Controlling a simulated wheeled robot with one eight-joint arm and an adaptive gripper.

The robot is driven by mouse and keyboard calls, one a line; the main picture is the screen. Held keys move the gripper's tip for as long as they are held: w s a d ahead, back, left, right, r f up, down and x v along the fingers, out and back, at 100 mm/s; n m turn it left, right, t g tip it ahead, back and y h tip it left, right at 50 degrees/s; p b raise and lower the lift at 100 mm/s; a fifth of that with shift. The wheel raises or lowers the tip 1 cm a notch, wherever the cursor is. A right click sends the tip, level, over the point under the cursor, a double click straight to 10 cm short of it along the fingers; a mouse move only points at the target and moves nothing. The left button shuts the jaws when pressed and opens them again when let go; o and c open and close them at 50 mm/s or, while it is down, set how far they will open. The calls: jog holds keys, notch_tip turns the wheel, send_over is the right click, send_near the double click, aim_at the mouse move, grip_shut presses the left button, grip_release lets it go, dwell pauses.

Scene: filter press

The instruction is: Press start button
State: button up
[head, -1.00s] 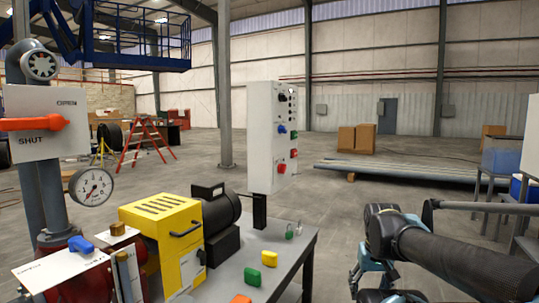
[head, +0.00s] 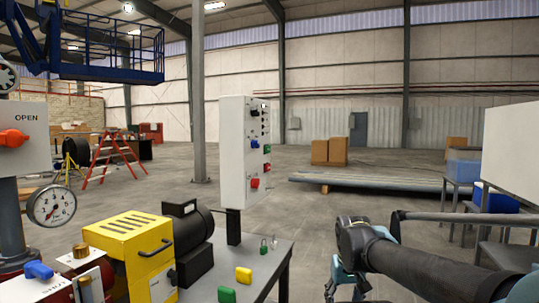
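A white control box (head: 236,153) stands on a black post at the back of the grey bench (head: 262,262), seen at an angle. Its face carries a black knob (head: 254,113), a blue knob (head: 254,144), a red knob (head: 255,183), a small green button (head: 267,149) and a small red control (head: 267,168). The labels are too small to read, so I cannot tell which is the start button. My dark arm reaches in from the right, apart from the box.
A yellow machine (head: 130,241) with a black motor (head: 188,229) sits left of the box. Green and yellow blocks (head: 243,274) and padlocks (head: 268,245) lie on the bench. A valve panel (head: 22,150) and gauge (head: 52,206) stand at left. Open floor lies behind the bench.

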grip_shut()
dwell(1.1)
